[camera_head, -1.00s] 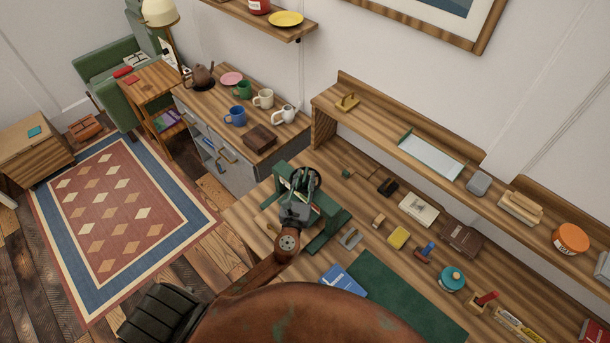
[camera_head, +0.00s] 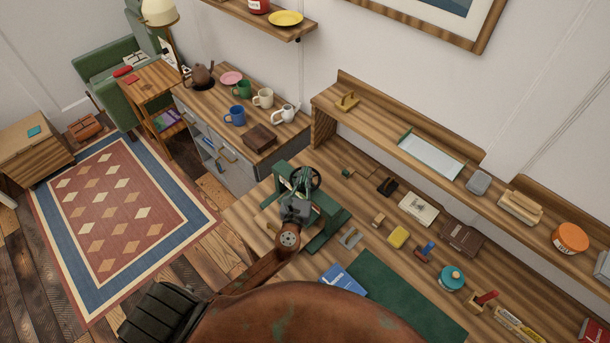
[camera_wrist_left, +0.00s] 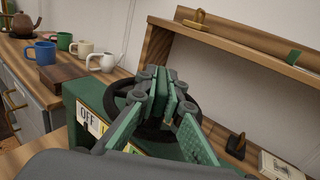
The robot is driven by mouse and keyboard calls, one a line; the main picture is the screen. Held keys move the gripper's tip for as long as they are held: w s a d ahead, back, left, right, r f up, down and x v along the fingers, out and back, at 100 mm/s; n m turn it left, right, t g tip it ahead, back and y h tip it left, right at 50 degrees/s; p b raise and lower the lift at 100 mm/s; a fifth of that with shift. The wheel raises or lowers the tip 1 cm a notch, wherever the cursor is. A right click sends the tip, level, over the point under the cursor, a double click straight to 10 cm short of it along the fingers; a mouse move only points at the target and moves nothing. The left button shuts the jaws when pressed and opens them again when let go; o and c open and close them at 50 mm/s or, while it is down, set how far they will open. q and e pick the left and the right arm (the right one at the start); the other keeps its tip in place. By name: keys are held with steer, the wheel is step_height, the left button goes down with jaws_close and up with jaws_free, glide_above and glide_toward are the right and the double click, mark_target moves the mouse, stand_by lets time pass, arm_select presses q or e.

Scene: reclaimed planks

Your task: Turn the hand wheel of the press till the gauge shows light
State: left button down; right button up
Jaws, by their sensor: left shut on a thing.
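The green press (camera_head: 328,205) stands at the left end of the workbench. Its dark hand wheel (camera_head: 319,178) is on top, and its rim also shows in the left wrist view (camera_wrist_left: 117,88). My left gripper (camera_head: 305,175) is over the wheel with its fingers close together, shut on it; in the left wrist view the fingertips (camera_wrist_left: 163,88) hide the wheel's middle. The gauge (camera_wrist_left: 90,122) on the press front shows a pale "OFF" field and part of a yellow field. My fingers and wrist hide the rest, and I cannot see where a pointer stands. My right gripper is not in view.
Right of the press, the bench holds a grey metal piece (camera_head: 350,238), a yellow block (camera_head: 397,237), a blue booklet (camera_head: 343,281) and a green mat (camera_head: 405,300). A cabinet (camera_head: 262,113) with mugs and a brown box (camera_head: 260,138) stands behind left.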

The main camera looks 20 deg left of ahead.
arm_select(q)
steer(key=shift+h, duration=0.3)
steer(key=shift+a+f+m+h+b, duration=0.1)
steer(key=shift+m+h+b, duration=0.7)
steer(key=shift+m+h, duration=0.35)
steer(key=m+h+b, duration=0.2)
steer(key=h+b, duration=0.2)
steer(key=b, duration=0.1)
steer(key=m+g+h+b, duration=0.1)
steer(key=m+h+b, duration=0.1)
steer(key=h+b, duration=0.2)
steer(key=shift+f+m+b, duration=0.15)
steer(key=shift+m+b, duration=0.2)
steer(key=shift+b, duration=0.5)
steer(key=shift+r+m+h+b, duration=0.25)
steer(key=shift+m+h+b, duration=0.2)
steer(key=shift+b, duration=0.45)
steer(key=c, duration=2.1)
jaws_free()
